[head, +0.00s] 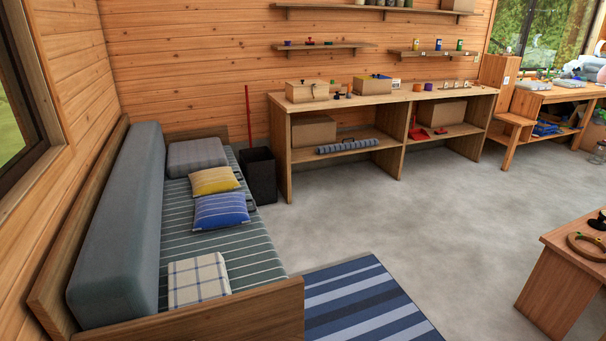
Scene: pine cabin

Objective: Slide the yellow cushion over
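The yellow cushion (215,180) lies on the daybed's striped seat (180,240) in the head view. It is a small yellow cushion with pale stripes. A blue striped cushion (221,210) lies directly on its near side, close to it or touching; I cannot tell which. A grey square cushion (196,156) lies just behind it, toward the far end of the seat. Neither of my grippers shows in this view.
A long grey bolster (127,225) runs along the wall side of the daybed. A white checked cushion (198,279) lies near the front end board (215,318). A dark bin (258,175) stands beside the far end. A blue striped rug (365,300) and open floor (400,220) lie to the right.

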